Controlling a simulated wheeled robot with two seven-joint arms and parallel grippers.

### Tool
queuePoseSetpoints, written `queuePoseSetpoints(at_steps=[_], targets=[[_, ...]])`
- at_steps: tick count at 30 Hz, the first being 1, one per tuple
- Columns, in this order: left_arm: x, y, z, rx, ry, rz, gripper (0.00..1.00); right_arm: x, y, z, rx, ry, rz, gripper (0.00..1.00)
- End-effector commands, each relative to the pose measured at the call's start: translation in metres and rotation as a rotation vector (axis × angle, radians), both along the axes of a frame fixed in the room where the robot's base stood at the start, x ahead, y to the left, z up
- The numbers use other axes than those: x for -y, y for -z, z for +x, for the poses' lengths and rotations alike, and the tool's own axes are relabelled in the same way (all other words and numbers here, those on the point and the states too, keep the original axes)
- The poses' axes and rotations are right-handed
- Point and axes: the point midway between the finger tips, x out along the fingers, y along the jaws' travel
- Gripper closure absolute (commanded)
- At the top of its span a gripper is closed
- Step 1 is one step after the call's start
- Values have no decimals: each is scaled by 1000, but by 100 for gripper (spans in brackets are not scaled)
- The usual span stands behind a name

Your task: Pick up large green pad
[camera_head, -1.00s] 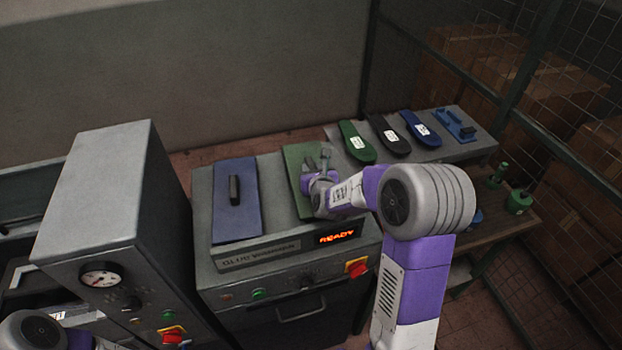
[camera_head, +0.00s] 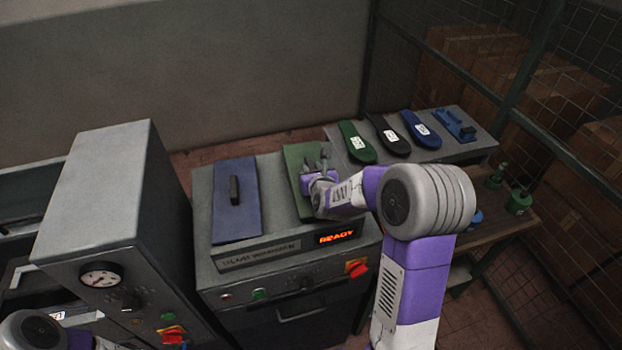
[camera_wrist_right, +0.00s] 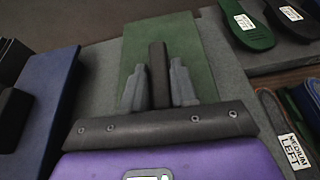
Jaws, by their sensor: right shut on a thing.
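The large green pad (camera_head: 294,158) lies flat on the right part of the glue warmer's top. In the right wrist view the pad (camera_wrist_right: 203,48) has an upright black bar handle (camera_wrist_right: 157,62). My right gripper (camera_head: 318,162) is over the pad, and its fingers (camera_wrist_right: 159,88) stand on both sides of the handle, shut on it. The pad appears to rest on the warmer's surface. In the head view the gripper hides the handle and part of the pad. My left gripper is not in view; only part of the left arm shows at the lower left.
A blue pad (camera_head: 236,207) with a black handle lies left on the warmer (camera_head: 205,215), whose display reads READY. A tall grey press (camera_head: 100,190) stands left. Green (camera_head: 352,138), black (camera_head: 385,132) and blue (camera_head: 418,126) soles lie on a table behind right. Wire mesh bounds the right side.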

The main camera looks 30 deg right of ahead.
Motion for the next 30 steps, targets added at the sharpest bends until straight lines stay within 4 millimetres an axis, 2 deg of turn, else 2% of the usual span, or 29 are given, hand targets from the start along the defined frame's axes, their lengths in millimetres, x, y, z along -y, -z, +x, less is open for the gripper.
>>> queuePoseSetpoints(at_steps=[11, 17, 23, 30], targets=[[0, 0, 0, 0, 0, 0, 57, 0, -5, 1, 11, 0, -2, 100], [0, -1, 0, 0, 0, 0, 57, 1, -18, 2, 12, 2, -4, 100], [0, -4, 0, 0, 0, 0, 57, 0, -53, 2, 15, 1, -2, 100], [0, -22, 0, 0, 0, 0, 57, 0, -116, 1, 14, 1, -2, 100]])
